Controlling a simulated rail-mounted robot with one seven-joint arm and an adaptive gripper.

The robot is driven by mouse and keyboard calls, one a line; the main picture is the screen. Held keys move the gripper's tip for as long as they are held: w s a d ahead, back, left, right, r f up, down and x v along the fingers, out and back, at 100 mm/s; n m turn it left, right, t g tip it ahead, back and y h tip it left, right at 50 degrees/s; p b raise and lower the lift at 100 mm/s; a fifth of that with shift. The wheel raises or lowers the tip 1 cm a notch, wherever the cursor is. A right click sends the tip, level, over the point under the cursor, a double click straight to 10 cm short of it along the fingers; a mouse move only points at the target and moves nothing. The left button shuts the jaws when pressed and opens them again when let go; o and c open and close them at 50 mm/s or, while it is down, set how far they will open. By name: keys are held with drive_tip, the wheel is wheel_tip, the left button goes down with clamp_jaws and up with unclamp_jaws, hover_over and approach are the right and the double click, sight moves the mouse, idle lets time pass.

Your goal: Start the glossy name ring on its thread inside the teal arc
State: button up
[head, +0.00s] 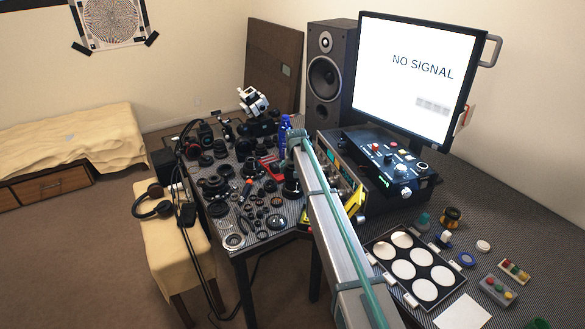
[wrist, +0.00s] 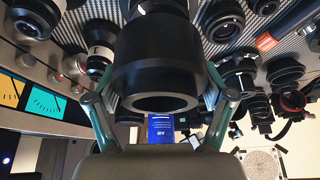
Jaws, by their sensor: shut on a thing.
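My gripper (wrist: 160,98) is shut with its two grey-green fingers on either side of a wide, dark, round part (wrist: 158,78). This part has an open rim facing my palm, and I take it to be the name ring; no lettering is readable. In the head view my gripper (head: 293,152) is small, above a black lens body (head: 291,187) on the patterned bench. I cannot make out a teal arc on the lens or the thread.
Several black lens parts (head: 217,187) crowd the bench around and left of my gripper. A blue bottle (head: 284,131) and a metered instrument (head: 340,165) stand close by. A tray of white discs (head: 415,262) lies at the right.

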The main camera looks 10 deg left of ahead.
drive_tip(key=shift+f+b, duration=0.95)
drive_tip(key=shift+f, duration=1.5)
drive_tip(key=shift+f+b, duration=0.4)
drive_tip(key=shift+f, duration=0.05)
idle(1.3)
drive_tip(key=o, duration=1)
drive_tip(key=shift+r, duration=0.1)
